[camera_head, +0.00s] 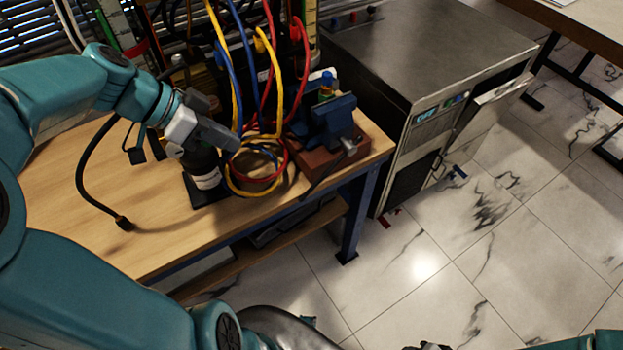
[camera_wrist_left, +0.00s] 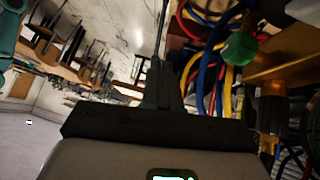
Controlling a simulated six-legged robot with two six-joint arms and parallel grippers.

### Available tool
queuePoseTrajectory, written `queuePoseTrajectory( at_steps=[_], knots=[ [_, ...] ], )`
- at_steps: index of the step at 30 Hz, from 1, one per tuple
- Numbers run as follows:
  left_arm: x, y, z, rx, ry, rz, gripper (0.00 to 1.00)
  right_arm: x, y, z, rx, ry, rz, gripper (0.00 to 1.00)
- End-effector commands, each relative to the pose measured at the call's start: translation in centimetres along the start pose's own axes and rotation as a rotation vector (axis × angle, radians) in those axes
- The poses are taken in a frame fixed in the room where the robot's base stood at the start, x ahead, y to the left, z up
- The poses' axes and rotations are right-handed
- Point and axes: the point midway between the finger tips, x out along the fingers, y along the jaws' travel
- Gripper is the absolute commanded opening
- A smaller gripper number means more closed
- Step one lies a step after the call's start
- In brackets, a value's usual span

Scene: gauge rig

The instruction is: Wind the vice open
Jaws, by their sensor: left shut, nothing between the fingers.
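The blue vice (camera_head: 330,120) stands on a reddish-brown block (camera_head: 312,163) at the right end of the wooden bench. A thin dark bar, apparently its handle, slants down past the bench's front edge from a light metal end (camera_head: 349,147). My left gripper (camera_head: 232,142) is shut and empty, left of the vice and apart from it, close to the hanging cables. Its closed fingers show in the left wrist view (camera_wrist_left: 166,82), where I cannot make out the vice. A dark tip at the bottom edge of the head view may be my right gripper (camera_head: 430,346); its jaws are unclear.
Red, yellow and blue cables (camera_head: 255,165) hang and coil between my left gripper and the vice. A dark bottle-like object (camera_head: 205,172) stands below that gripper. A grey metal cabinet (camera_head: 420,60) is right of the bench. The marble floor in front is open.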

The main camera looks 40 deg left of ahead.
Motion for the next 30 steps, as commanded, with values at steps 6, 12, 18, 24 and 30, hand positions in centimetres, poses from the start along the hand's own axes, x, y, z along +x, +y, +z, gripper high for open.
queuePoseTrajectory(
  at_steps=[6,12,18,24,30],
  knots=[
    [4.4,-0.1,0.2,0.003,-0.004,0.009,0.0,-0.1,-0.1,0.0,-0.001,0.0,0.0,0.37],
    [8.8,-0.1,0.2,0.005,-0.004,0.009,0.0,-0.2,-0.1,0.0,-0.001,0.0,0.0,0.37],
    [13.4,0.1,0.2,0.006,-0.006,0.009,0.0,-0.1,-0.1,0.0,-0.001,0.0,0.0,0.37],
    [17.9,0.1,0.2,0.007,-0.006,0.008,0.0,0.2,0.1,0.0,-0.001,0.0,0.0,0.37],
    [21.3,0.2,0.2,0.005,-0.007,0.005,0.0,0.3,0.1,0.0,-0.001,0.0,0.0,0.37]
  ],
)
